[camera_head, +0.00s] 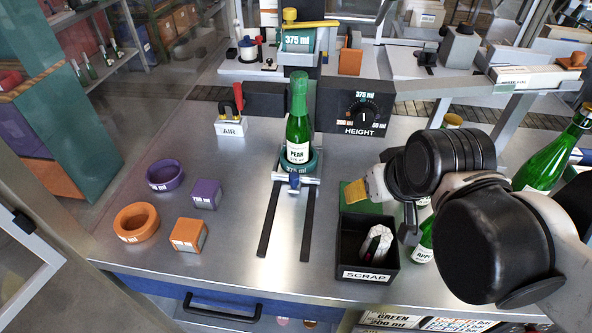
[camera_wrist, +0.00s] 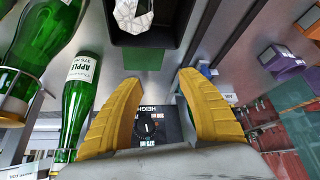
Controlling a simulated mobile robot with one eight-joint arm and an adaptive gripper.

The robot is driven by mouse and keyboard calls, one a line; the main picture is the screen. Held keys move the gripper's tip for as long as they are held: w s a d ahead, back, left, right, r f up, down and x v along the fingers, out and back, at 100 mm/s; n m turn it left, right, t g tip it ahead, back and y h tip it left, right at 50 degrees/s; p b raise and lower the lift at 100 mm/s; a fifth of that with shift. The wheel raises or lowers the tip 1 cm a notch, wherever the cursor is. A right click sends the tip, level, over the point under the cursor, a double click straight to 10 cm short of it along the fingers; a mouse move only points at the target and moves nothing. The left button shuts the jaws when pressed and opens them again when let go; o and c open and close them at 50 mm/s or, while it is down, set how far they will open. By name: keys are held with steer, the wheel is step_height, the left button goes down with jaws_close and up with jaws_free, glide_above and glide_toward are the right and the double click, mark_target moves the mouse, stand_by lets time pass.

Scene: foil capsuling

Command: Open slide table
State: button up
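The slide table (camera_head: 297,180) sits at the back end of two dark rails (camera_head: 270,222) in the steel worktop, with a metal cross handle and blue knob at its front. A green bottle labelled PEAR (camera_head: 299,125) stands upright on it, in a teal 375 ml holder (camera_head: 298,165). My gripper (camera_head: 355,193) is to the right of the slide table, apart from it, above the scrap bin area. In the wrist view my gripper (camera_wrist: 160,80) shows two yellow fingers spread apart with nothing between them. A small blue part at the right finger may be the slide handle.
A black SCRAP bin (camera_head: 366,274) with crumpled foil stands right of the rails. The HEIGHT dial box (camera_head: 350,108) and AIR switch (camera_head: 230,127) stand behind. Purple and orange rings (camera_head: 136,222) and blocks lie left. Green bottles (camera_head: 549,160) stand right. The worktop over the rails is clear.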

steer(key=w+a+r+n+g+y+p, duration=0.1)
steer(key=w+a+n+g+p, duration=0.15)
steer(key=w+a, duration=0.4)
steer(key=n, duration=0.3)
glide_toward(295, 176)
steer(key=shift+y, duration=0.4)
steer(key=b+x, duration=0.1)
steer(key=x, duration=0.2)
steer(key=b+x, duration=0.2)
steer(key=x, duration=0.2)
steer(key=b+x, duration=0.1)
steer(key=x, duration=0.3)
steer(key=shift+d, duration=0.35)
steer(key=shift+c, duration=0.4)
jaws_close()
